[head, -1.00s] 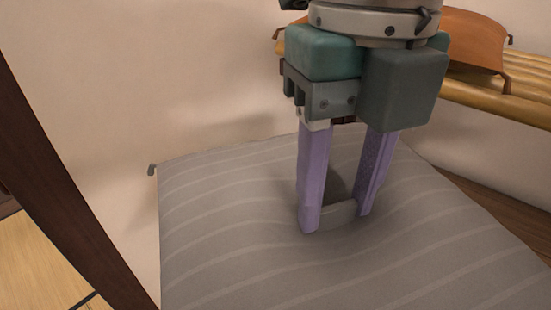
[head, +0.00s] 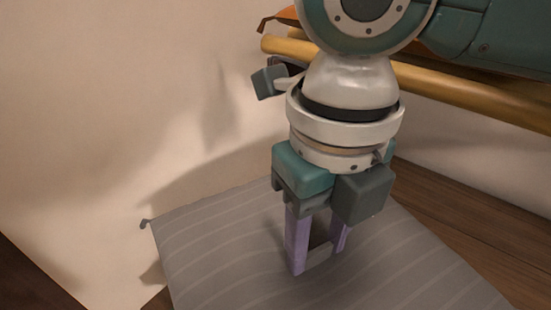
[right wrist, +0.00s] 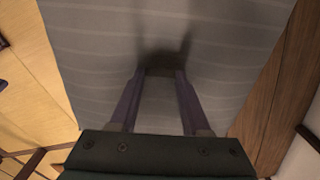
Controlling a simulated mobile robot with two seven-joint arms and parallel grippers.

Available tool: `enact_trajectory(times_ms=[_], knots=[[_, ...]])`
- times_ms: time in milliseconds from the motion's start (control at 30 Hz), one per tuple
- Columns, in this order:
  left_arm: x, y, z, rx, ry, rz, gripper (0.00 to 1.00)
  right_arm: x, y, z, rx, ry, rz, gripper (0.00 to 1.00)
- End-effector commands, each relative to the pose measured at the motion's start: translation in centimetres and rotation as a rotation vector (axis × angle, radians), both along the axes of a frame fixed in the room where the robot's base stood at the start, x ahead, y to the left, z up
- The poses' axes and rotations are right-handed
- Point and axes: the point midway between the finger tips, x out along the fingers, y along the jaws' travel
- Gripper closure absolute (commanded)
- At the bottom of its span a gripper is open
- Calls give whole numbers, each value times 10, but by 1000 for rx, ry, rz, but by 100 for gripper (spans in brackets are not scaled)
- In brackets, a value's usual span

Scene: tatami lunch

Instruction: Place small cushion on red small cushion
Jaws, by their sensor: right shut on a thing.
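A grey striped cushion (head: 215,258) fills the lower middle of the head view, near the pale wall. My right gripper (head: 317,262) points down with its purple fingers shut on a pinched fold of this cushion's top. In the right wrist view the cushion (right wrist: 100,60) spreads out beyond the fingers (right wrist: 160,78), which hold the fold between them. No red cushion can be made out in either view. My left gripper is not in view.
A bamboo-like rail (head: 440,95) with an orange cloth or cushion (head: 283,20) on it runs behind my right arm. Dark wooden floor (head: 440,215) shows right of the cushion. A pale wall (head: 110,120) stands at the left and back.

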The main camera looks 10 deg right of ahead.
Motion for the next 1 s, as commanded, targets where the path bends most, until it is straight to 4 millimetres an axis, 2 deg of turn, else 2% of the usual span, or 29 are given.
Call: enact_trajectory(times_ms=[67,367,400,667,867,1000], knots=[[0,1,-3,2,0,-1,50,0,0,-9,0,-1,0,100],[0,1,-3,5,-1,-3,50,0,0,-11,1,-2,0,100],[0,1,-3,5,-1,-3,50,0,0,-12,-1,-1,0,52],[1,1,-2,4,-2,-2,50,0,0,-11,0,-1,0,23],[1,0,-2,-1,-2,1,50,0,0,-11,-1,-1,0,23],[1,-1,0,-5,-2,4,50,1,0,-3,0,-3,1,23]])
